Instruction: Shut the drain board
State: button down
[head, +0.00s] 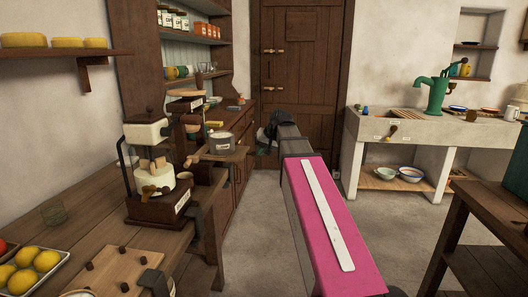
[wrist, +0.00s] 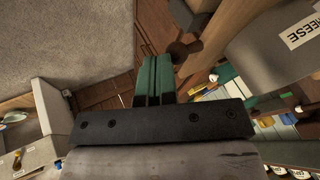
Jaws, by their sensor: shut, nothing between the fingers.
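The stone sink (head: 455,128) stands on the right against the back wall, with a green hand pump on it. A slatted wooden piece (head: 407,112) lies on its top at the left, and a brown knob (head: 393,130) with small labels shows at its front. I cannot tell for certain which part is the drain board, nor how far open it is. My gripper (head: 262,148) is out ahead in front of the dark door, left of the sink and apart from it. In the wrist view its green fingers (wrist: 153,80) are together and empty.
A long wooden counter (head: 90,220) with a press and a plate of lemons runs along the left. A pot (head: 222,142) stands farther back. A dark wooden table (head: 470,220) is at the near right. Bare floor (head: 400,215) lies between my arm and the sink.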

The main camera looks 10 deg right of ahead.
aim_at(236, 150)
jog(key=w+a, duration=0.1)
jog(key=a, duration=0.3)
jog(key=w+a, duration=0.2)
jog(key=a, duration=0.3)
jog(key=w+a, duration=0.1)
jog(key=a, duration=0.3)
jog(key=shift+w+a, duration=0.2)
